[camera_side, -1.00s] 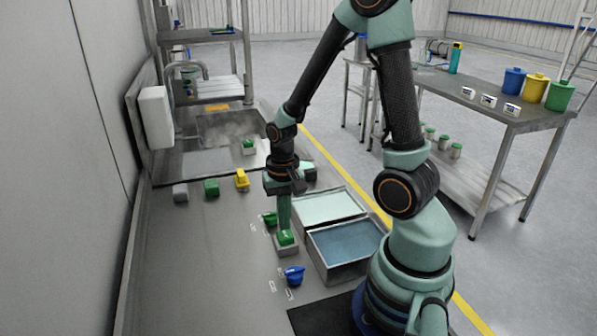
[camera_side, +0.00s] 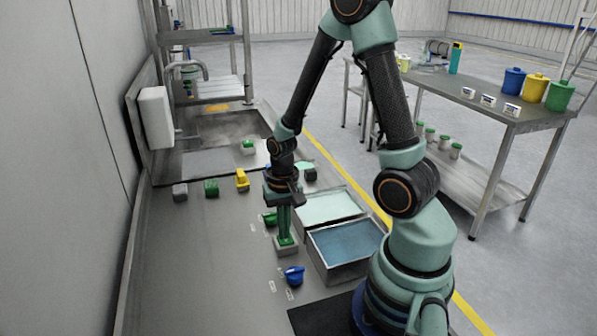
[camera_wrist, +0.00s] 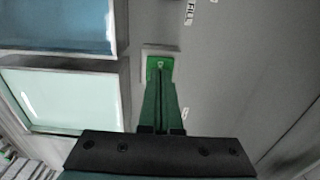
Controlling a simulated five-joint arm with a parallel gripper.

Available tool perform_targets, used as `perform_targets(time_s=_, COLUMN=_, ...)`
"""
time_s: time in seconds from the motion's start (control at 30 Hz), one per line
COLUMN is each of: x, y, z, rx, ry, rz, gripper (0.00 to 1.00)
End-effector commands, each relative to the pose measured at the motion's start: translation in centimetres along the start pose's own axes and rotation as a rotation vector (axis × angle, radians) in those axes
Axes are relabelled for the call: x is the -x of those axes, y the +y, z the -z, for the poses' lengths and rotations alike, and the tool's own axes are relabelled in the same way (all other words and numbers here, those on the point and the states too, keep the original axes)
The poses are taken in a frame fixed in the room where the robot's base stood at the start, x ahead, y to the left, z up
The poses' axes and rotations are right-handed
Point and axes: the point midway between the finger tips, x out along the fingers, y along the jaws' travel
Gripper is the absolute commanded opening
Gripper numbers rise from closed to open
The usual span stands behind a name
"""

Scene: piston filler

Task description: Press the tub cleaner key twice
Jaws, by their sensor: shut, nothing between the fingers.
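The key is a green cap (camera_side: 287,242) on a pale square base (camera_side: 286,251), beside the two tubs in the side view. The cap (camera_wrist: 160,62) also shows in the wrist view, with a pale mark on it. My gripper (camera_side: 285,236) points straight down with its fingers shut and empty. Its tips (camera_wrist: 160,80) are at the cap and appear to touch it; they hide part of it. The cap looks low in its base. The tub with blue liquid (camera_side: 313,258) and the tub with pale green content (camera_side: 299,226) stand to the right.
A blue knob (camera_side: 293,273) sits in front of the key and a green knob (camera_side: 269,218) behind it. Yellow (camera_side: 242,180), green (camera_side: 211,188) and grey (camera_side: 180,192) items stand farther back.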

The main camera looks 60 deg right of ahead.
Motion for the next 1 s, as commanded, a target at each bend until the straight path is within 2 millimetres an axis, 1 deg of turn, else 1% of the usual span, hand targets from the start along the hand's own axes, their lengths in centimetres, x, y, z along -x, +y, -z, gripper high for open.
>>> perform_targets(time_s=0.03, x=-0.5, y=0.1, z=-0.2, rx=0.0, ry=-0.003, rz=-0.001, gripper=0.0)
perform_targets(time_s=0.27, x=-0.4, y=0.2, z=-0.3, rx=0.0, ry=-0.005, rz=-0.002, gripper=0.0)
perform_targets(time_s=0.37, x=0.2, y=0.1, z=-0.2, rx=-0.001, ry=-0.004, rz=-0.002, gripper=0.0)
perform_targets(time_s=0.43, x=0.9, y=0.1, z=-0.2, rx=0.0, ry=-0.002, rz=-0.001, gripper=0.0)
perform_targets(time_s=0.67, x=4.7, y=-0.1, z=0.1, rx=0.0, ry=0.008, rz=0.004, gripper=0.0)
perform_targets(time_s=1.0, x=11.1, y=-0.1, z=0.2, rx=0.0, ry=0.009, rz=0.005, gripper=0.0)
